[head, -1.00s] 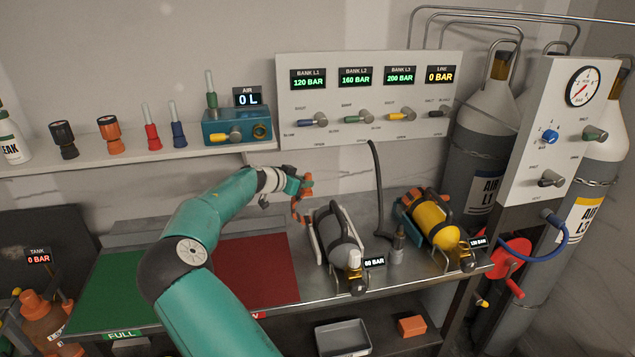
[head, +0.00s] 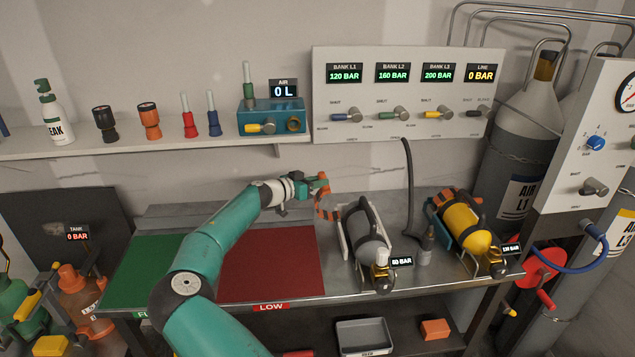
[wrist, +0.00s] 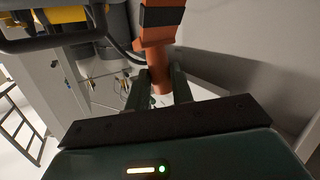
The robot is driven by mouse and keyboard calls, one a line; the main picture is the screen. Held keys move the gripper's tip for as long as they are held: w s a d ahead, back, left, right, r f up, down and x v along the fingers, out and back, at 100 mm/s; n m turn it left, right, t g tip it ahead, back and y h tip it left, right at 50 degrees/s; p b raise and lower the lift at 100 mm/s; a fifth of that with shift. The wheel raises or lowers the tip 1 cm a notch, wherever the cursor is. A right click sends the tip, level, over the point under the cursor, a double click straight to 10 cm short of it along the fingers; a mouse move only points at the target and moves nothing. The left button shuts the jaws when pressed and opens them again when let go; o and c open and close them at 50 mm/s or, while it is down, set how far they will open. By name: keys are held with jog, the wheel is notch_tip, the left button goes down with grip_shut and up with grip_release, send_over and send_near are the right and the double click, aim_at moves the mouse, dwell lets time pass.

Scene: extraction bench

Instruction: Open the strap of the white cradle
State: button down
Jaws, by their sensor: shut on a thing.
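The white cradle (head: 345,232) stands on the metal bench and holds a grey cylinder (head: 365,232) lying tilted, with black bands over it. A label beside it reads 80 BAR. My gripper (head: 322,184) is just left of the cradle, above the bench. In the wrist view my gripper (wrist: 160,88) is shut on an orange handle (wrist: 158,58), with one finger on each side. A jointed orange and black piece (head: 327,207) hangs from the gripper beside the cradle's left side. I cannot tell how it joins the strap.
A yellow cylinder (head: 466,226) in a teal cradle (head: 436,218) lies to the right. A red mat (head: 270,262) lies left; the valve panel (head: 400,128) is behind.

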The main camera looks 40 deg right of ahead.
jog(key=shift+w+a, duration=0.1)
jog(key=shift+w, duration=0.05)
jog(key=c, duration=1.3)
grip_release()
jog(key=shift+c, duration=0.2)
jog(key=shift+o, duration=0.7)
jog(key=a+r, duration=0.2)
jog(key=a, duration=1.1)
jog(key=shift+a, duration=0.25)
jog(key=shift+s, duration=0.2)
